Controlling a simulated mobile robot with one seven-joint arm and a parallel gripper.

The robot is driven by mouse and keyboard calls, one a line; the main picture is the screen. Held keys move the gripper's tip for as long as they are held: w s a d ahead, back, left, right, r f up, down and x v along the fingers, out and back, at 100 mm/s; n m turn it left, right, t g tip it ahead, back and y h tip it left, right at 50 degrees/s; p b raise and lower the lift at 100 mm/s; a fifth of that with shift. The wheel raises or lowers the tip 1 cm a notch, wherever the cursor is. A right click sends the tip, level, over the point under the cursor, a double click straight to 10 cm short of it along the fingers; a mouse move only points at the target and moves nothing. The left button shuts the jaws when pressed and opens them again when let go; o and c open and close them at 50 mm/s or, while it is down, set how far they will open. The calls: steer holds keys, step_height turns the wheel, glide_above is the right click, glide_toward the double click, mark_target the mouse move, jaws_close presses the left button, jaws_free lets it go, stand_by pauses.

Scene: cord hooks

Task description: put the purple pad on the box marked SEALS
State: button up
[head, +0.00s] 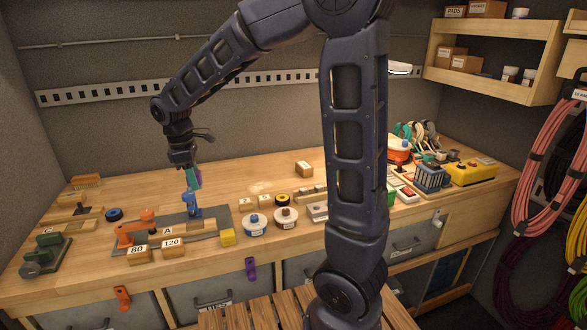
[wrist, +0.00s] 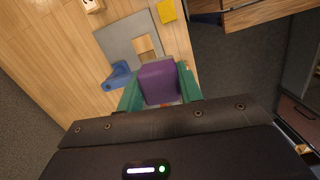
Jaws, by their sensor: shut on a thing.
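My gripper (head: 193,178) is above the left half of the workbench, over a blue clamp-like tool (head: 192,203). Its teal fingers also show in the wrist view (wrist: 160,88), shut on the purple pad (wrist: 158,82). The pad sits between the fingertips, above the bench. I cannot read SEALS on any box. A small cardboard box with a white label (head: 304,168) stands alone near the bench's back middle; its label is too small to read.
A grey plate (head: 218,222) lies under the tool, with wooden blocks marked 80 (head: 137,251) and 120 (head: 171,243) in front. A wall shelf (head: 496,80) at right holds several boxes, one marked PADS (head: 455,12).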

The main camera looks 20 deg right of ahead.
steer(key=w+d+r+m, duration=0.1)
steer(key=w+d+m, duration=0.1)
steer(key=w+d, duration=0.3)
steer(key=w+d+r+m, duration=0.1)
steer(key=w+d+m, duration=0.2)
steer(key=w, duration=0.4)
steer(key=r+m+g+y, duration=0.1)
steer(key=m, duration=1.1)
glide_above(305, 165)
step_height(305, 165, down, 19)
steer(key=shift+w+a+r, duration=0.1)
steer(key=shift+w, duration=0.05)
steer(key=shift+f, duration=0.2)
steer(key=o, duration=1)
steer(key=shift+r, duration=0.1)
